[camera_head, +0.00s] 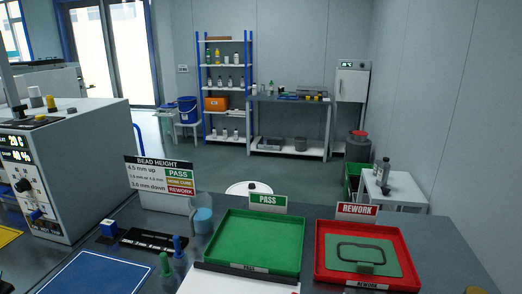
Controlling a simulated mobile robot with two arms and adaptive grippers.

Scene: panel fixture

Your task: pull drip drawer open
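I cannot make out a drip drawer for certain in the head view. A grey-white machine (85,150) with a display panel (17,157) stands at the left, cut off by the picture edge. Neither of my grippers can be recognised in the head view.
A green PASS tray (228,238) and a red REWORK tray (408,268) holding a green plate with a dark ring-shaped gasket (366,253) sit on the dark bench. A BEAD HEIGHT sign (160,178), a blue mat (95,275) and small blue and green pegs (165,264) are left of them.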

